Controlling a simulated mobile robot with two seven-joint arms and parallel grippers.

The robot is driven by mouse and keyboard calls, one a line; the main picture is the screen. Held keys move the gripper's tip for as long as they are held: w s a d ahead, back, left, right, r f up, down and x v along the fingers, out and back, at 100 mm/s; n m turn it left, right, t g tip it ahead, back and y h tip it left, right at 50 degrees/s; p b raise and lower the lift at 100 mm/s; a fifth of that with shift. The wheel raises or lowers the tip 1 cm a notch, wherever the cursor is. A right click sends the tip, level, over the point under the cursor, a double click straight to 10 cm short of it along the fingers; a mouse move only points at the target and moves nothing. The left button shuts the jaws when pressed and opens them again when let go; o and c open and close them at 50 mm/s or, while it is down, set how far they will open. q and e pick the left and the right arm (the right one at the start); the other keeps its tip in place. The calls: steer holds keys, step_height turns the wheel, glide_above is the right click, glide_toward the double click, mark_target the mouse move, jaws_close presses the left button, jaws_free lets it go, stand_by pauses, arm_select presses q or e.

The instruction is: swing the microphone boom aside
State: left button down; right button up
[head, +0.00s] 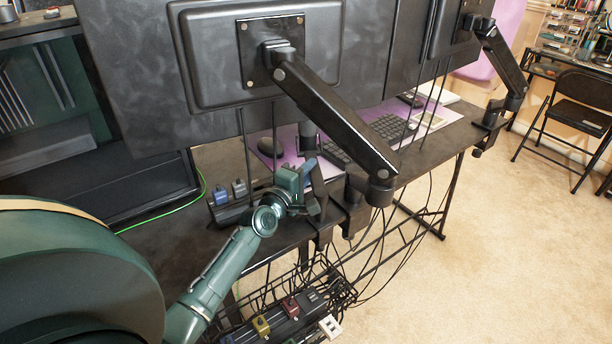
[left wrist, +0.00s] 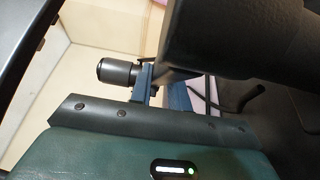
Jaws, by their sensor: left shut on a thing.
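My left gripper (head: 312,186), on a green arm, is at the rear edge of the desk, below the near monitor. It is shut on a dark part that I take for the microphone boom; the grip itself is small and partly hidden in the head view. In the left wrist view a thick dark grey cylinder (left wrist: 225,38) fills the upper right, close to the blue-grey fingers (left wrist: 170,88). A black knob (left wrist: 115,72) sticks out to the left of them. A dark grey cylinder (head: 307,132), perhaps the microphone, shows just above the gripper. My right gripper is out of view.
A black monitor arm (head: 335,118) runs from the near monitor (head: 135,70) to a desk clamp right of my gripper. A wire cable tray (head: 340,290) hangs below. A second monitor arm (head: 503,65) stands farther right.

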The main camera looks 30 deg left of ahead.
arm_select(q)
steer(key=c, duration=1.3)
jaws_free()
steer(key=shift+s, duration=0.1)
steer(key=s, duration=1.3)
steer(key=shift+d, duration=0.1)
steer(key=shift+c, duration=0.3)
